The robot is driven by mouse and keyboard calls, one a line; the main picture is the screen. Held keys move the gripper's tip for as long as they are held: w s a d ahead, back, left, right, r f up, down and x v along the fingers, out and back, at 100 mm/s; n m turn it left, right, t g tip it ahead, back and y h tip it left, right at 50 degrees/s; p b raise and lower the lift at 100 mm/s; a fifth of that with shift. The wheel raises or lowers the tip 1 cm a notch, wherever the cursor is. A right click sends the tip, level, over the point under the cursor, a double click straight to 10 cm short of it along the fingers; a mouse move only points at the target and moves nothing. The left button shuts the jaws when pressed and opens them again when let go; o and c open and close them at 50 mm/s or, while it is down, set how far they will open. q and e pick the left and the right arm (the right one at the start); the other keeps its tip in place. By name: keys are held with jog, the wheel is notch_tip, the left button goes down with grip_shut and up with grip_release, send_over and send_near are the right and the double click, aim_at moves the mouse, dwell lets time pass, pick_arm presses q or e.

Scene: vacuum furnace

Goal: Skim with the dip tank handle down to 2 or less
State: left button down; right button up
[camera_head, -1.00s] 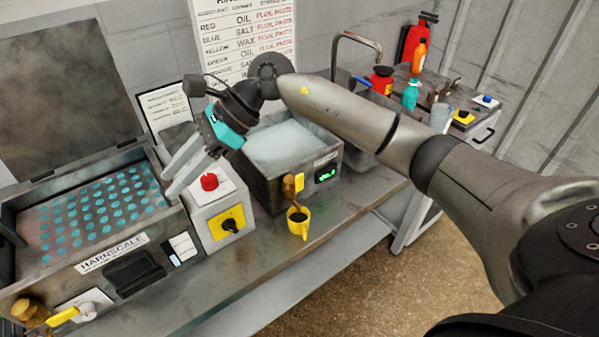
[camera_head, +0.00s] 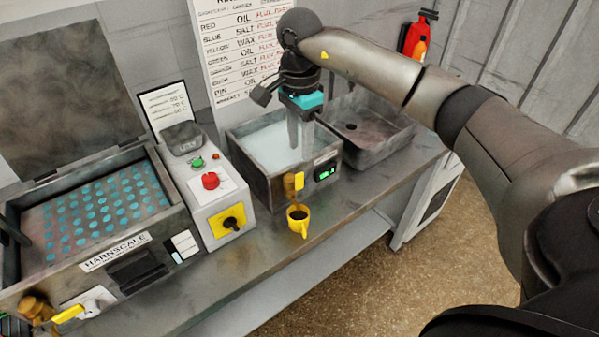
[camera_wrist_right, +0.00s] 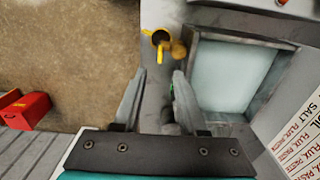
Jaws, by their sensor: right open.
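The dip tank (camera_head: 262,180) is a grey metal box with pale, cloudy liquid, in the middle of the bench. Its handle (camera_head: 298,181) on the front wall has a yellow lever and a brown knob. The knob (camera_wrist_right: 179,49) also shows in the right wrist view. A green display (camera_head: 326,173) beside the handle is too small to read. My right gripper (camera_head: 298,143) points down over the tank's right part in the head view. In the right wrist view its fingers (camera_wrist_right: 160,76) are apart with nothing between them. My left gripper is not in view.
A yellow cup (camera_head: 303,227) with dark contents stands on the bench just below the handle. A control box (camera_head: 200,185) with a red button stands left of the tank, and a sink (camera_head: 370,148) lies right. The Harnscale bath (camera_head: 35,270) is at far left.

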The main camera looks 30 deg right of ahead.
aim_at(300, 174)
notch_tip(300, 174, down, 9)
jog(key=shift+f+p, duration=0.1)
jog(key=shift+p, duration=0.2)
grip_shut()
dwell(0.3)
dwell(1.1)
